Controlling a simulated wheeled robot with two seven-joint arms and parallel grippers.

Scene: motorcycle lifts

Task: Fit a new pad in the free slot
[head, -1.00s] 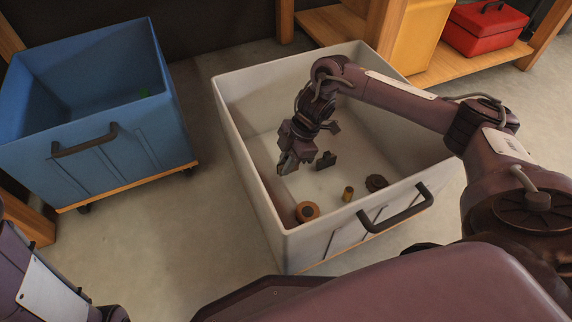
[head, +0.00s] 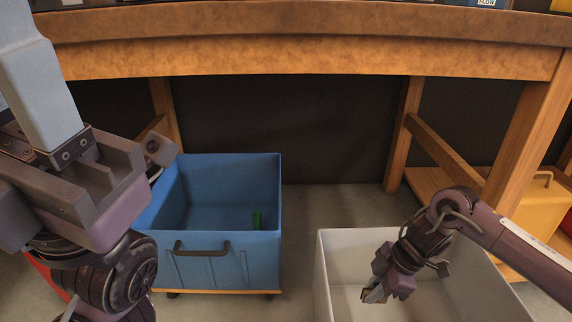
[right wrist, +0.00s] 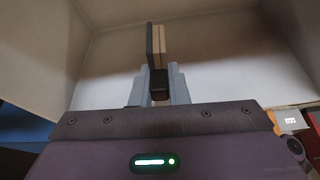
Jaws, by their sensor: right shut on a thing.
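My right gripper (head: 374,292) is low over the white bin, pointing down. In the right wrist view its fingers (right wrist: 158,88) are shut on a pad (right wrist: 158,45), a thin upright block with one dark layer and one tan layer. The pad stands out beyond the fingertips against the bin's pale inside. In the head view it is too small to make out clearly. Part of my left gripper (head: 38,85) fills the upper left, large and close, with its tips out of frame. No slot shows in these views.
The white bin (head: 322,262) stands at lower right. A yellow container (head: 543,205) is at right.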

